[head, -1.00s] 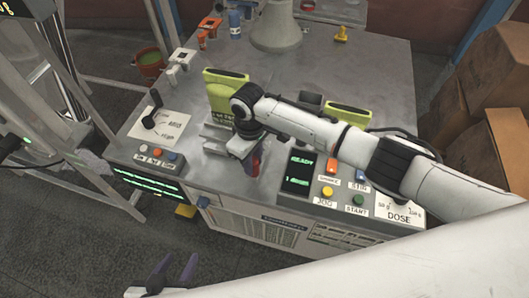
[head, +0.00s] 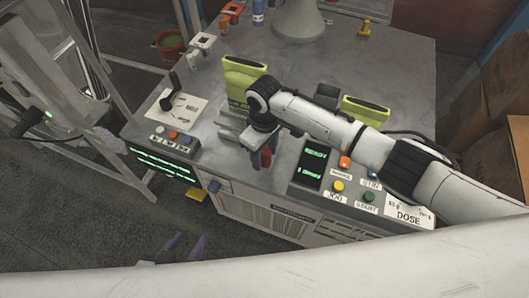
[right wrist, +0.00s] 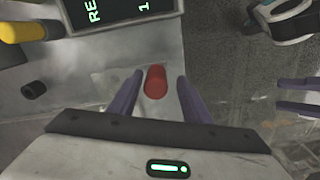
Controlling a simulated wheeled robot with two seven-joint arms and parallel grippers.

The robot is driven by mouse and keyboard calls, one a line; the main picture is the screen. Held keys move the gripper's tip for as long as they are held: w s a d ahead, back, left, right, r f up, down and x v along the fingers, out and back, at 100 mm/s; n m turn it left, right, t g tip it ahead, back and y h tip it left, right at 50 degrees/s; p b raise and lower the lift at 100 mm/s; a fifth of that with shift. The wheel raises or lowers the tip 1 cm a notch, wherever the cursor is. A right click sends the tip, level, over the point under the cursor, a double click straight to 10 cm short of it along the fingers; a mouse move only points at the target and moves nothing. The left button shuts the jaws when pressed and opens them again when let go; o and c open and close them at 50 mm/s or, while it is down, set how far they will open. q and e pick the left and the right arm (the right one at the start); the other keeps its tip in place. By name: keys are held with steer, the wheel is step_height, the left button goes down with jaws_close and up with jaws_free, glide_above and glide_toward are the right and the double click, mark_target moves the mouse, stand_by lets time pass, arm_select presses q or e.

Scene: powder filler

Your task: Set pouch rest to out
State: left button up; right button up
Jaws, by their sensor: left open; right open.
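A red knob (head: 266,158) is at the front edge of the machine's top, below the yellow-green pouch (head: 241,82). In the right wrist view the red knob (right wrist: 156,82) lies between the two purple fingers of my right gripper (right wrist: 155,95), with gaps on both sides. In the head view my right gripper (head: 264,153) is open around the knob and partly hides it. A grey metal part (head: 229,132) lies under the pouch; I cannot tell whether it is the pouch rest. My left gripper (head: 184,248) is open and empty, low in front of the machine.
A READY display (head: 312,164) and a button panel (head: 340,186) are right of my right gripper. A lever (head: 172,90) and small button box (head: 173,139) are to the left. A second green pouch (head: 365,112) stands behind my right arm. Cardboard boxes (head: 490,100) are at right.

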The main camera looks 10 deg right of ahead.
step_height(320, 180, up, 10)
steer(key=shift+r+p, duration=0.15)
steer(key=shift+p, duration=0.35)
stand_by(0.4)
steer(key=s+a+f+m+t+y, duration=0.1)
steer(key=s+f+m+y, duration=0.3)
steer(key=s, duration=0.8)
steer(key=s+d+r+m+t+h, duration=0.1)
steer(key=s+d+h, duration=0.1)
steer(key=s+d, duration=0.55)
steer(key=s+d+r+m+t+h, duration=0.15)
steer(key=s+d, duration=0.35)
steer(key=d, duration=0.6)
steer(key=w+a+f+t+y, duration=0.1)
steer(key=w+a+f+t, duration=0.1)
steer(key=f, duration=0.4)
steer(key=w+a+f+t+y, duration=0.1)
steer(key=w+a+f+t, duration=0.1)
steer(key=f, duration=0.5)
steer(key=shift+a+t, duration=0.55)
steer(key=shift+a, duration=0.2)
